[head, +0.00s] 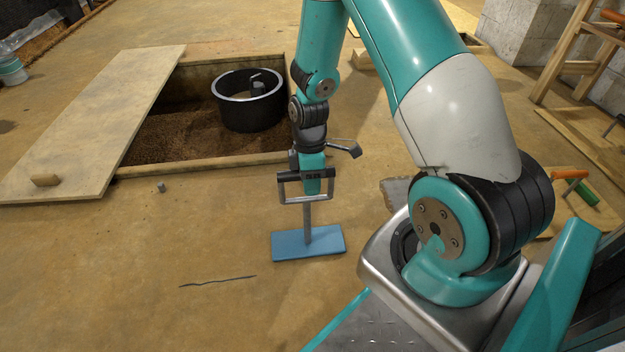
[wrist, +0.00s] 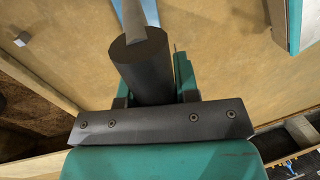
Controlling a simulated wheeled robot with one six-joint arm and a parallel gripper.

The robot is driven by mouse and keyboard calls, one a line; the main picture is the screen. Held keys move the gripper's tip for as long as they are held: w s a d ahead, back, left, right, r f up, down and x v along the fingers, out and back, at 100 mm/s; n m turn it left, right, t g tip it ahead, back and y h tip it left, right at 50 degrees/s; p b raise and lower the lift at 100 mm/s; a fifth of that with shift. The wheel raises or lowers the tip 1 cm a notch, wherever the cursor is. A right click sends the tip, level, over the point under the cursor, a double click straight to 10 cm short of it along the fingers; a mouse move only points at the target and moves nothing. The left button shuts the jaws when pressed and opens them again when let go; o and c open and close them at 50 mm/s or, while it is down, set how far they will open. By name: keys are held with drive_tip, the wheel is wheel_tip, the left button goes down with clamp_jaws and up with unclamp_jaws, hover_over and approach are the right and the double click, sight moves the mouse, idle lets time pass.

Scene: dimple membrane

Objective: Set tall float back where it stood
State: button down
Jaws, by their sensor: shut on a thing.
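The tall float has a flat blue plate (head: 300,246), an upright grey metal post (head: 307,222) and a black grip at its top. My gripper (head: 313,184) is shut on this grip, above the plate. The plate lies level, at or close to the floor; I cannot tell whether it touches. In the wrist view the black grip (wrist: 138,58) sits between my fingers, with the grey post beyond it and a sliver of the blue plate (wrist: 151,12). The grip is partly hidden by my gripper.
A dark line (head: 218,281) marks the floor left of the plate. Behind is a soil pit with wooden edging and a black ring-shaped tub (head: 250,112). A plywood board (head: 95,118) lies left, with a small grey peg (head: 161,187) near it.

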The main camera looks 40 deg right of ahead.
drive_tip(key=c, duration=0.8)
unclamp_jaws()
drive_tip(key=p+v, duration=0.9)
drive_tip(key=v, duration=0.8)
drive_tip(key=shift+w+d+r+p, duration=0.1)
drive_tip(key=shift+r+p, duration=0.05)
drive_tip(key=shift+p, duration=0.15)
drive_tip(key=s+a+r+m+t+y+p, duration=0.15)
drive_tip(key=s+a+r+p, duration=0.25)
drive_tip(key=a+r, duration=1.1)
drive_tip(key=s+a+r+m+y+p, duration=0.1)
drive_tip(key=s+a+r+p, duration=0.1)
drive_tip(key=s+a+r, duration=0.35)
drive_tip(key=s+a+r+m+p, duration=0.2)
drive_tip(key=s+a+r, duration=0.1)
drive_tip(key=s+r, duration=0.55)
drive_tip(key=shift+t, duration=0.25)
drive_tip(key=r+p, duration=3.6)
drive_tip(key=shift+s+d, duration=0.1)
drive_tip(key=shift+d, duration=0.1)
